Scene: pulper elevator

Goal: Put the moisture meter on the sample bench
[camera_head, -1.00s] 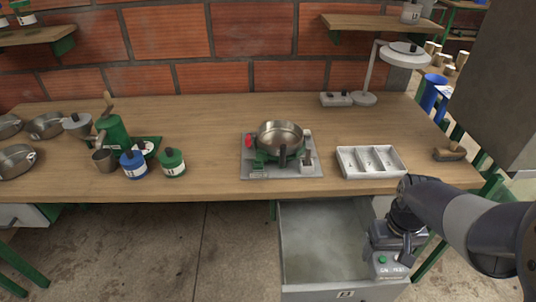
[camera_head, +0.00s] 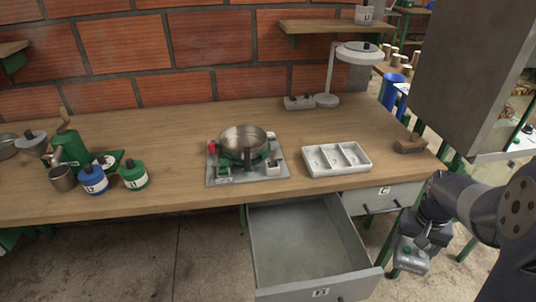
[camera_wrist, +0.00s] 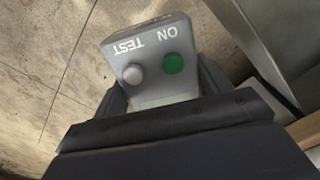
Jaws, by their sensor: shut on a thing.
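The moisture meter (camera_head: 411,256) is a grey box with a green button. In the wrist view the meter (camera_wrist: 150,60) shows a green button, a grey knob and the words ON and TEST. My gripper (camera_head: 425,238) is shut on it and holds it in the air right of the open drawer, below the bench top's level in the picture. In the wrist view my gripper (camera_wrist: 160,100) has a finger on each side of the meter. The sample bench (camera_head: 300,205) is a long wooden top with several things on it.
An open, empty-looking drawer (camera_head: 300,240) sticks out below the bench. Bare wood lies between tray and lamp.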

